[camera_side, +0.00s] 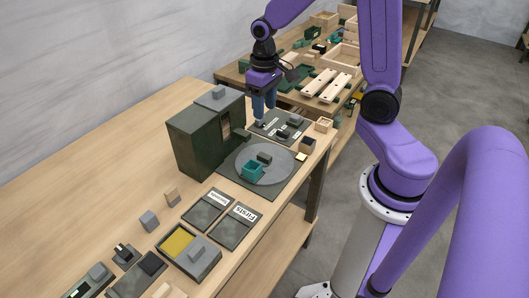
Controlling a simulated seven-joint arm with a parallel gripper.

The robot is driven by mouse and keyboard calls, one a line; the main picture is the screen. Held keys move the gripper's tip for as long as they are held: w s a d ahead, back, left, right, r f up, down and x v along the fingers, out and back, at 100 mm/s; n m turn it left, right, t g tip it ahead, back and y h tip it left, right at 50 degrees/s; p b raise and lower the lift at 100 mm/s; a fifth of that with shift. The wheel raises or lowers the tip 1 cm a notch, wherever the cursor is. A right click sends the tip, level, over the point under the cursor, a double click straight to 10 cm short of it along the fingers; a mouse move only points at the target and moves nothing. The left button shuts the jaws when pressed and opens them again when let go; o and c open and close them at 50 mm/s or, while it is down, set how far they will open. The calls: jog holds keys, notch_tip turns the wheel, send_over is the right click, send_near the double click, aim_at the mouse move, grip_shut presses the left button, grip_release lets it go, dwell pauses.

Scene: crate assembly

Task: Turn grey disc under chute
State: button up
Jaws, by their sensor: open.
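The grey disc (282,174) lies flat on a dark square base in the middle of the near table. A teal open box (253,170) and a small dark block (264,158) sit on the disc. The chute (238,133) sticks out from the dark green cabinet (196,148) at the disc's back left edge. My gripper (264,115) points down beyond the disc, near the far end of the table, above or beside a dark labelled panel. It is open. Its fingertips are small in view, and nothing is clearly seen between them.
A dark labelled panel (270,122) with grey blocks lies behind the disc. Small wooden boxes (323,125) stand at the table's right edge. Labelled plates (208,212) and a tray with a yellow patch (190,262) lie in front. The table's left side is clear.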

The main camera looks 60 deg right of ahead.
aim_at(264, 155)
notch_tip(264, 155, down, 17)
jog(key=shift+f, duration=0.2)
dwell(0.7)
grip_shut()
